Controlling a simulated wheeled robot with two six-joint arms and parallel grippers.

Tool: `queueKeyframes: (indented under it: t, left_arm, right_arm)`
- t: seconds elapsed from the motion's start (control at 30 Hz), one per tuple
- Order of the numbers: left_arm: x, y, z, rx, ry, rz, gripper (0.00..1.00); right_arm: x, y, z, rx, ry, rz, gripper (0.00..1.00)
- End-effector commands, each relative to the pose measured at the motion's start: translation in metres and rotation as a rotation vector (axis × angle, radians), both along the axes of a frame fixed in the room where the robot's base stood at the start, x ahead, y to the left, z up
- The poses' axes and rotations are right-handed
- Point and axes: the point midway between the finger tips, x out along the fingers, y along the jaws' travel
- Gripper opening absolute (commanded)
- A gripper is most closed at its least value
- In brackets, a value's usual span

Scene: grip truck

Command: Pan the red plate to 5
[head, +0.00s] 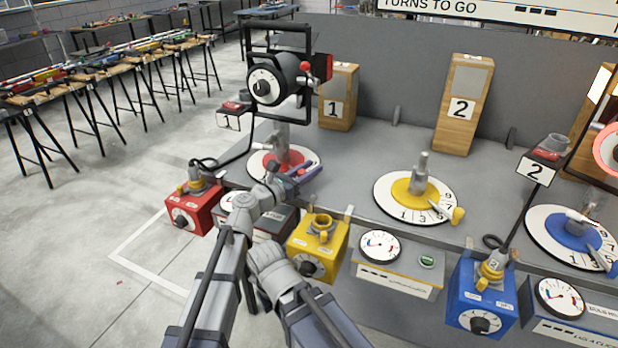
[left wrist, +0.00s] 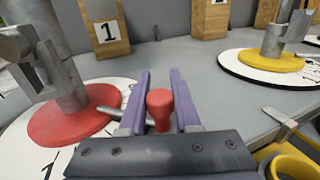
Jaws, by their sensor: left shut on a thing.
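The red plate (head: 268,160) is a red disc on a white numbered dial (head: 256,165), at the left of the grey bench. It carries a grey post and a black lamp (head: 264,82). In the left wrist view the red plate (left wrist: 52,125) is at left, with a grey rod running from it to a red knob (left wrist: 160,105). My left gripper (head: 303,172) has purple fingers (left wrist: 160,78) on either side of this knob and is shut on it. My gripper and arm hide much of the dial, so I cannot read the number at its pointer. My right gripper is not in view.
A yellow plate (head: 402,189) and a blue plate (head: 565,231) stand on similar dials to the right. Red (head: 192,212), yellow (head: 318,247) and blue (head: 482,296) boxes hang along the bench front. Wooden blocks 1 (head: 338,95) and 2 (head: 464,104) stand behind.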

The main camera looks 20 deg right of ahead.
Motion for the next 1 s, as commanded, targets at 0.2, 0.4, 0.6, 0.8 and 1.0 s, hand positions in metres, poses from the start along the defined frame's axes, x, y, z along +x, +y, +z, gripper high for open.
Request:
queueKeyframes:
  t: [0.2, 0.4, 0.6, 0.8, 1.0]
  left_arm:
    - [0.01, -0.0016, 0.0006, -0.001, 0.0, 0.021, 0.0]
    - [0.0095, -0.0014, 0.0006, -0.001, 0.0, 0.02, 0.0]
    - [0.0092, -0.0014, 0.0005, -0.001, 0.0, 0.019, 0.53]
    - [0.0089, -0.0016, 0.0004, -0.001, 0.0, 0.019, 0.61]
    - [0.0072, 0.0003, 0.0003, -0.001, 0.0, 0.018, 0.61]
  right_arm:
    - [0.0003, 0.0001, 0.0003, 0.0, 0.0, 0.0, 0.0]
    - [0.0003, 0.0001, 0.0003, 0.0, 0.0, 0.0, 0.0]
    - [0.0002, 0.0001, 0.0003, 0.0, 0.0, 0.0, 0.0]
    - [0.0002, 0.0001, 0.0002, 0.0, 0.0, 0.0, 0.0]
    - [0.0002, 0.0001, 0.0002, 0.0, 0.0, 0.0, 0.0]
